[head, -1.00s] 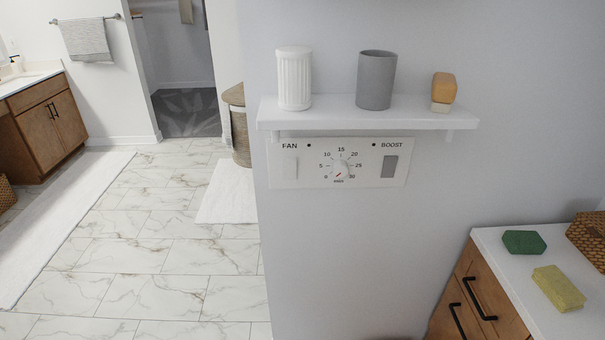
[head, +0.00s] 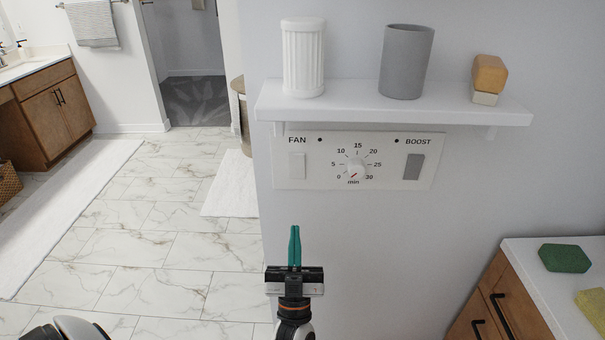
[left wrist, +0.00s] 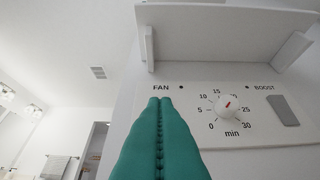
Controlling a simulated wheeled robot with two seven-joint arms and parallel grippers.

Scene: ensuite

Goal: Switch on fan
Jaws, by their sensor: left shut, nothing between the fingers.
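The white control panel (head: 328,186) is on the wall under a shelf. Its fan switch (head: 297,166) is a pale rocker at the left, below the word FAN. A round timer dial (head: 354,169) sits in the middle and a grey boost switch (head: 413,167) at the right. My left gripper (head: 294,230) has teal fingers, shut and empty, pointing up below the fan switch and apart from it in the head view. In the left wrist view the fingers (left wrist: 160,102) cover the fan switch, with the dial (left wrist: 228,107) to their right. My right gripper is not in view.
A counter (head: 523,262) with a green sponge (head: 565,258) stands at lower right. Floor is open at left.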

